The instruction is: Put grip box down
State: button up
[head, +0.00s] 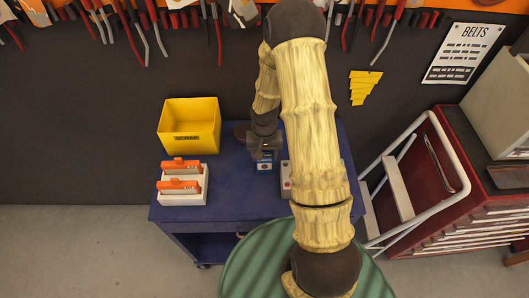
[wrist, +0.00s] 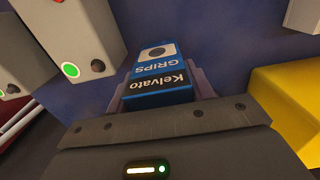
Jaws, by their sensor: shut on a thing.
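The grip box is a small blue and black box labelled "Kelvato GRIPS" (wrist: 160,82) in the wrist view. In the head view the grip box (head: 264,165) shows just below my gripper, over the blue cart. My gripper (head: 264,153) is shut on it, with a finger on each side in the wrist view. The blue cart (head: 232,200) has a flat top. I cannot tell whether the box touches the cart top. My arm hides part of the cart's right side.
A yellow scrap bin (head: 190,124) stands at the cart's back left. A white holder (head: 183,199) with orange items (head: 180,185) is in front of it. A grey box with a red button (head: 286,183) is right of the grip box. A white step ladder (head: 397,186) stands right of the cart.

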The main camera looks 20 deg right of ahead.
jog(key=shift+f, duration=0.15)
jog(key=o, duration=1)
jog(key=shift+o, duration=0.2)
notch_tip(320, 180, up, 12)
jog(key=b, duration=0.3)
jog(key=shift+r, duration=0.2)
